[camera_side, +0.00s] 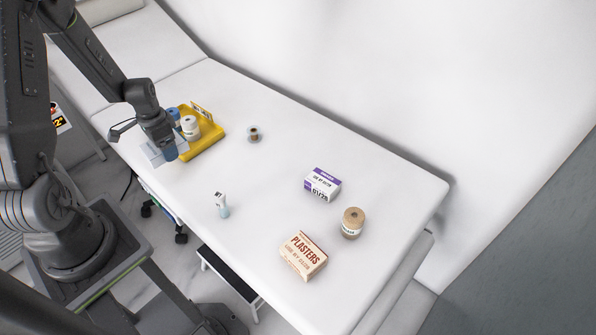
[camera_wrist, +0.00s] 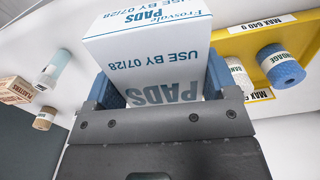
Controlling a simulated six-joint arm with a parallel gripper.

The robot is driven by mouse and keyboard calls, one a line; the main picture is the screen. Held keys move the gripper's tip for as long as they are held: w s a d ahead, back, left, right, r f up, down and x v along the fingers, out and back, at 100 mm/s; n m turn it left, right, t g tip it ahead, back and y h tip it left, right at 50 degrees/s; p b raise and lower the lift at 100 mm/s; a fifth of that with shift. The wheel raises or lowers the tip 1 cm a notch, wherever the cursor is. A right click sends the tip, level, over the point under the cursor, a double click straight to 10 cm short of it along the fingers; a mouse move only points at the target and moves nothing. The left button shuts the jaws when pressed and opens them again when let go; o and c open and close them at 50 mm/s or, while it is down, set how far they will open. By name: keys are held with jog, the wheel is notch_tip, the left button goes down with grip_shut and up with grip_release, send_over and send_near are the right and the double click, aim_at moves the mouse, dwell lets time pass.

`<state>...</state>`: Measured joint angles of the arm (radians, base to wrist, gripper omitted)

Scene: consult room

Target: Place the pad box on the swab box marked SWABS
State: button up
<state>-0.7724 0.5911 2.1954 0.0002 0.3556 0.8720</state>
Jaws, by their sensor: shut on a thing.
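The pad box (camera_wrist: 150,45) is white with blue print reading PADS and fills the middle of the wrist view. My gripper (camera_wrist: 163,85) is shut on it, with a blue finger on each side. In the side view my gripper (camera_side: 168,150) holds the pad box (camera_side: 151,155) over the table's left end, beside the yellow tray; the arm partly covers it. A white and purple box (camera_side: 322,185) stands right of the table's middle, apart from my gripper. It appears to be the swab box, but its small print is hard to read. It is not visible in the wrist view.
The yellow tray (camera_side: 207,141) holds a white roll (camera_side: 190,127) and a blue roll (camera_side: 173,115). A small bottle (camera_side: 222,205), a small spool (camera_side: 254,134), a tan roll (camera_side: 352,222) and a PLASTERS box (camera_side: 303,256) stand on the white table (camera_side: 270,172). The table's middle is clear.

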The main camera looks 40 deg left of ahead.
jog(key=w+d+r, duration=0.2)
jog(key=w+d, duration=0.7)
jog(key=w, duration=0.5)
jog(key=n, duration=0.1)
send_over(323, 180)
notch_tip(323, 180, down, 5)
jog(key=shift+s+a+r, duration=0.1)
jog(key=shift+a+r, duration=0.05)
jog(key=shift+d+f, duration=0.25)
jog(key=shift+f, duration=1.85)
jog(key=shift+f, duration=0.2)
jog(key=o, duration=0.8)
